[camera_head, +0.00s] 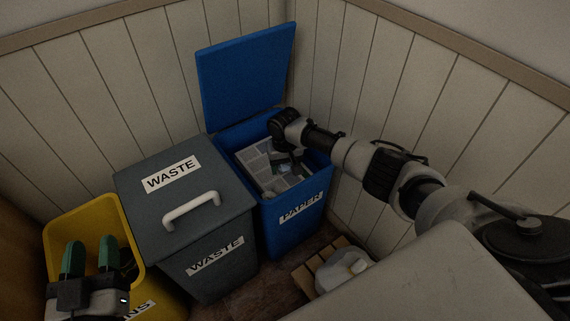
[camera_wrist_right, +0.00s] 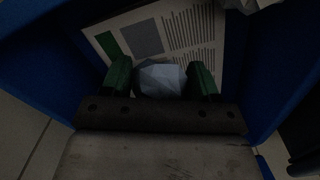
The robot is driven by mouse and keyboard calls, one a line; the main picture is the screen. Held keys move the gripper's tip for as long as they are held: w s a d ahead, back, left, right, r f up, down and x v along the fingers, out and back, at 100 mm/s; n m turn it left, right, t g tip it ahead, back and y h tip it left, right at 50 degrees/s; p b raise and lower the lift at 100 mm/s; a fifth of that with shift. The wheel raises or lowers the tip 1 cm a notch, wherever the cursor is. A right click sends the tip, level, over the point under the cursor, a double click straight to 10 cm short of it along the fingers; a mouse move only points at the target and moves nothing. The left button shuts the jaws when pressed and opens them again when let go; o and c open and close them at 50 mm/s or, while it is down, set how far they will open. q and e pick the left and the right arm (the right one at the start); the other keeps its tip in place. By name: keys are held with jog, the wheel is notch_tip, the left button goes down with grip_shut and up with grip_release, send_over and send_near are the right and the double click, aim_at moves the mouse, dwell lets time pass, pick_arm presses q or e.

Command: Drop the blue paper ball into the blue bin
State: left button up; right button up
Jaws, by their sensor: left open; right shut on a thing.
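The blue bin (camera_head: 290,222) stands in the corner, labelled PAPER, with its lid (camera_head: 245,75) raised. My right gripper (camera_head: 284,166) reaches down into its opening. In the right wrist view the right gripper (camera_wrist_right: 160,72) is shut on the pale blue paper ball (camera_wrist_right: 160,82), which sits between the green fingers. The blue bin's walls (camera_wrist_right: 285,60) surround it there, with a printed sheet (camera_wrist_right: 185,30) beyond the ball. In the head view the ball cannot be made out clearly. My left gripper (camera_head: 90,255) is open and empty, in front of the yellow bin's opening.
A grey WASTE bin (camera_head: 185,235) with a closed lid and white handle stands left of the blue bin. A yellow bin (camera_head: 95,210) is further left. A wooden crate (camera_head: 305,280) holding a pale object (camera_head: 340,270) is at the lower right. Panelled walls close off the back.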

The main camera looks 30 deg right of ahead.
dwell(0.3)
jog(key=o, duration=1)
jog(key=shift+c, duration=0.2)
jog(key=shift+r, duration=0.15)
notch_tip(320, 180, up, 5)
jog(key=p, duration=0.2)
jog(key=shift+r+p, duration=0.15)
jog(key=shift+p, duration=0.25)
notch_tip(320, 180, up, 4)
jog(key=shift+r+p, duration=0.25)
jog(key=shift+p, duration=0.6)
pick_arm(q)
jog(key=s+a+f+g+y, duration=0.3)
jog(key=s+f+g, duration=0.5)
jog(key=f+g, duration=0.3)
jog(key=shift+a+f+n+g+y, duration=0.3)
jog(key=shift+a+g+y, duration=0.15)
jog(key=shift+a, duration=0.2)
pick_arm(e)
jog(key=shift+r, duration=0.35)
